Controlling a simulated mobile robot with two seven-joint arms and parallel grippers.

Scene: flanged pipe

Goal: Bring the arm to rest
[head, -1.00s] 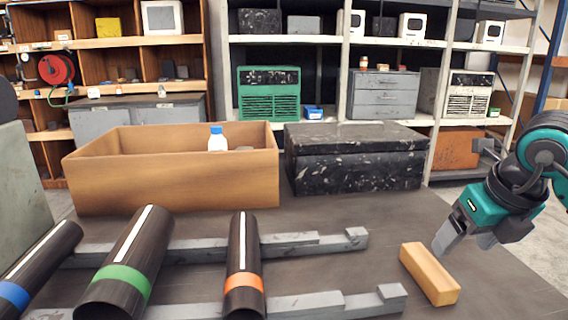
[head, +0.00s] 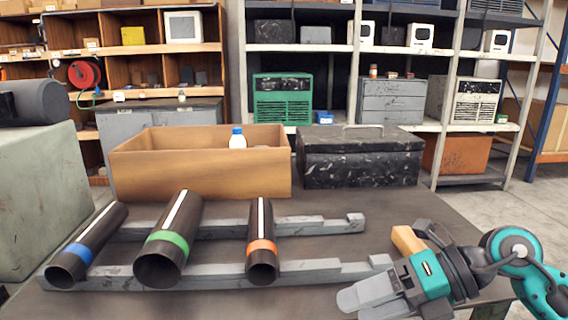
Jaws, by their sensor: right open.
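My right gripper (head: 362,298) reaches in from the right over the front of the table, its fingers pointing left. It is open and nothing shows between its fingers. It is in front of the wooden block (head: 407,240), which lies on the table and is partly hidden behind it. Three dark pipes lie side by side across two grey rails (head: 330,270): one with a blue band (head: 98,228), one with a green band (head: 178,222), one with an orange band (head: 261,228). My left gripper is not in view.
A wooden box (head: 190,180) holding a blue-capped white bottle (head: 237,139) stands at the back of the table (head: 330,207). A black speckled toolbox (head: 358,170) is beside it. A grey-green machine (head: 40,190) stands at the left. Shelves line the wall behind.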

